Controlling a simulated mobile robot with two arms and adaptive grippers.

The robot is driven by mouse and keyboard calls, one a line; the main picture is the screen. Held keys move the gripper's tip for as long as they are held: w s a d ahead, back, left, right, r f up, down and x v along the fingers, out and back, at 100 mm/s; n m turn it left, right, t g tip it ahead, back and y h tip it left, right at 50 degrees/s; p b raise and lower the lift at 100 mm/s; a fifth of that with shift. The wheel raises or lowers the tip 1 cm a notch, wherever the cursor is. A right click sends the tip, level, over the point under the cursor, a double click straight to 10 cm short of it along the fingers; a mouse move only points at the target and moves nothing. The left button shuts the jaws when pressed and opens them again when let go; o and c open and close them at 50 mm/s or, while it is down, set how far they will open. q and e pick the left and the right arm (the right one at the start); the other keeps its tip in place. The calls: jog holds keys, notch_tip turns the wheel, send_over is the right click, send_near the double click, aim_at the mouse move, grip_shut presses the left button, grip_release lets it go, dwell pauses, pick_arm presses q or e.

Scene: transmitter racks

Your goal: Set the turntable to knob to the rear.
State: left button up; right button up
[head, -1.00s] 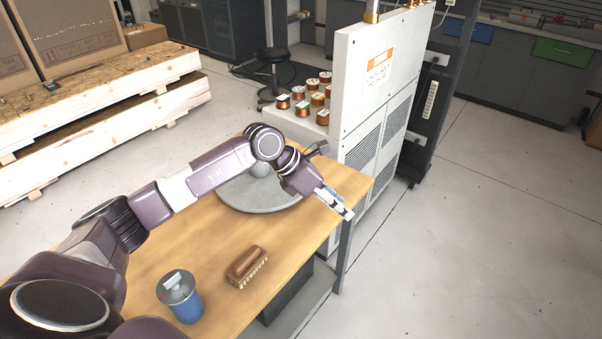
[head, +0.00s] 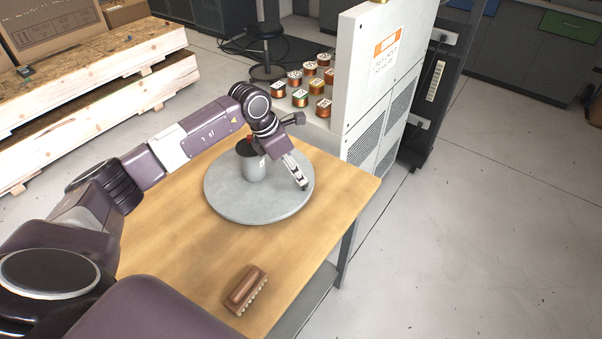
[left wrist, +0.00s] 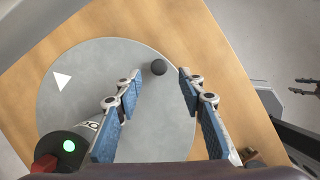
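The turntable (head: 225,200) is a round grey disc on the wooden table, and fills much of the left wrist view (left wrist: 75,105). A small black knob (left wrist: 158,67) stands near its rim. A white triangle (left wrist: 62,80) marks the disc. A grey canister (head: 254,168) stands on the disc; its dark top shows a green light and a red part in the left wrist view (left wrist: 68,146). My left gripper (left wrist: 160,76) is open above the rim, with the knob between its fingertips in that view; contact is unclear. A dark pronged shape (left wrist: 304,86) may be my right gripper.
A brown brush (head: 246,289) lies on the table (head: 180,250) near its front. A tall white cabinet (head: 362,75) stands just behind the table's right side. Several copper coils (head: 302,97) sit beside it. The floor to the right is clear.

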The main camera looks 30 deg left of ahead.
pick_arm(q)
jog(key=x, duration=0.4)
jog(key=shift+w+p, duration=0.1)
jog(key=shift+p, duration=0.3)
jog(key=shift+w+f, duration=0.2)
jog(key=shift+f, duration=0.3)
jog(key=shift+s, duration=0.1)
jog(key=shift+c, duration=0.2)
grip_shut()
